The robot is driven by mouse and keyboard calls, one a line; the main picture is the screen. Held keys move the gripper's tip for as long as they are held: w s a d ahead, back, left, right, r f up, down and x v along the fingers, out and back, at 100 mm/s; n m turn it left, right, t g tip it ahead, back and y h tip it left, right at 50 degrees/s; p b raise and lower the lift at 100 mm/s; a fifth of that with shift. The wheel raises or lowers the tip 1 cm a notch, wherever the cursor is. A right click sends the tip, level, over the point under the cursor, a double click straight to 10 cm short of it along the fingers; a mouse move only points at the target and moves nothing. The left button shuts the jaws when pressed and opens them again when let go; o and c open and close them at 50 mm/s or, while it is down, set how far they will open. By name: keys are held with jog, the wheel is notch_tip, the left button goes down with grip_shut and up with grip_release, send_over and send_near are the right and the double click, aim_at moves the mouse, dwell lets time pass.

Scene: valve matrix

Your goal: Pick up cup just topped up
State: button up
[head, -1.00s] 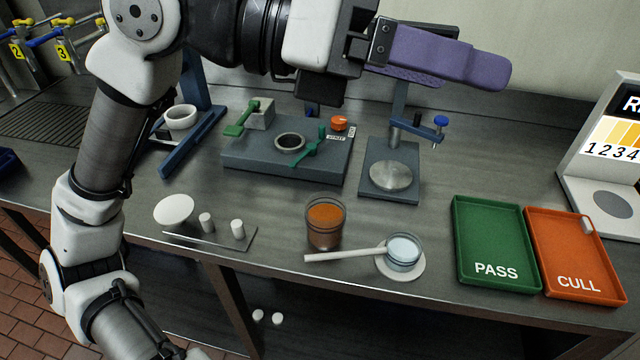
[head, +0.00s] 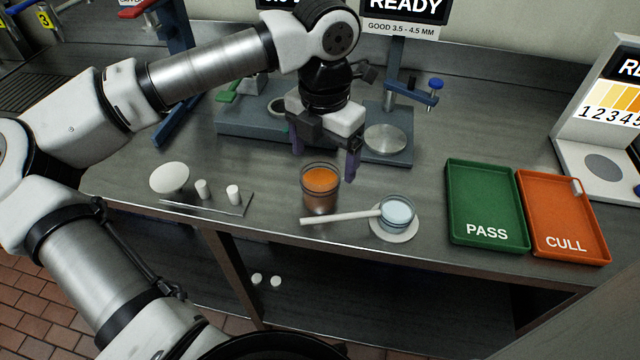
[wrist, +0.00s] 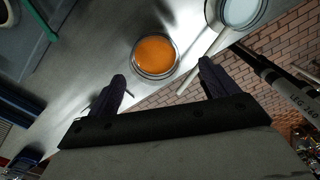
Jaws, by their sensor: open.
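A clear cup of orange material (head: 321,190) stands upright near the front edge of the bench. It also shows in the wrist view (wrist: 155,54), ahead of and between my fingers. A second clear cup with pale blue contents (head: 397,211) stands on a white disc to its right and shows at the top of the wrist view (wrist: 238,12). Neither cup is marked as the topped-up one. My gripper (head: 325,157) points downward behind and above the orange cup, open and empty. Its purple fingers show in the wrist view (wrist: 163,78), apart from the cup.
A white stick (head: 340,216) lies against the blue-filled cup, close to the orange cup. A green PASS tray (head: 483,195) and an orange CULL tray (head: 560,225) stand right. A clear plate (head: 225,205) with small white cylinders lies left. Grey fixtures (head: 240,122) stand behind.

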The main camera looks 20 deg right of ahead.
aim_at(320, 180)
jog(key=shift+f, duration=0.95)
jog(key=shift+w+a+f+p, duration=0.15)
jog(key=shift+f+p, duration=0.45)
jog(key=shift+f, duration=0.8)
jog(key=shift+w+d+f+p, duration=0.15)
jog(key=shift+f+p, duration=0.45)
jog(key=shift+f, duration=0.75)
jog(key=shift+a, duration=0.15)
jog(key=c, duration=1.2)
jog(key=shift+r, duration=0.15)
